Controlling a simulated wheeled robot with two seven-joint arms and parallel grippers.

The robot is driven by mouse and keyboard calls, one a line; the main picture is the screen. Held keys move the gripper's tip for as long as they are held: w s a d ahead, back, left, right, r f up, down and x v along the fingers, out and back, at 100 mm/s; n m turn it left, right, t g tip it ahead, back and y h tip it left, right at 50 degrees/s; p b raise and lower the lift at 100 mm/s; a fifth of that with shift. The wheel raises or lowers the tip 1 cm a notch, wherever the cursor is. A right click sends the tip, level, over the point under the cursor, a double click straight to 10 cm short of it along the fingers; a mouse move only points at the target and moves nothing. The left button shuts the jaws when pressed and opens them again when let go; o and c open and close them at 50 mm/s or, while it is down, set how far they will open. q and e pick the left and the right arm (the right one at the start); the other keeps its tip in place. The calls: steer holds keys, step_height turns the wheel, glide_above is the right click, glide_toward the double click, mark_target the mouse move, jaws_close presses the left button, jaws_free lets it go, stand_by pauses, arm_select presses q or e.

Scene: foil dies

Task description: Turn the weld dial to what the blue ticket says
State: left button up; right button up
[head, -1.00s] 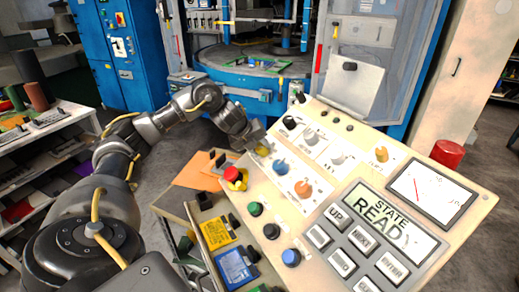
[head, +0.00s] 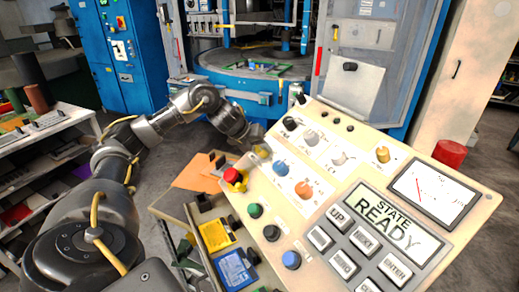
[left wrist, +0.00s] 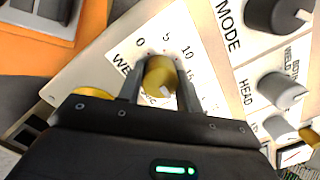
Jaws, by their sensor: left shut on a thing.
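The weld dial (left wrist: 160,76) is a yellow knob in the left wrist view, on a cream panel with a scale showing 0, 5, 10 and 15. Its label is partly hidden by my gripper. A small white mark shows on the knob, but its exact reading is unclear. My left gripper (head: 258,151) is shut on this knob, one finger on each side, at the panel's far left corner. The blue ticket (head: 236,270) lies left of the panel, below a yellow ticket (head: 215,236). Its writing is too small to read. My right gripper is out of view.
The sloped console (head: 330,135) carries neighbouring knobs: blue (head: 281,168), orange (head: 304,189) and grey ones. A red stop button (head: 232,175) sits close to my left gripper. The screen (head: 388,222) reads STATE READY. A red can (head: 449,153) stands behind the console.

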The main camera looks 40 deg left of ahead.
mark_target(259, 148)
arm_select(q)
steer(key=shift+f, duration=0.1)
steer(key=o, duration=1)
steer(key=shift+s+r, duration=0.1)
steer(key=shift+r, duration=0.1)
steer(key=b+v, duration=0.1)
steer(key=v, duration=0.3)
steer(key=d+p+v, duration=0.1)
steer(key=v, duration=0.5)
steer(key=shift+s+a+r, duration=0.15)
steer(key=shift+s+a, duration=0.05)
steer(key=shift+a, duration=0.3)
steer(key=shift+p, duration=0.3)
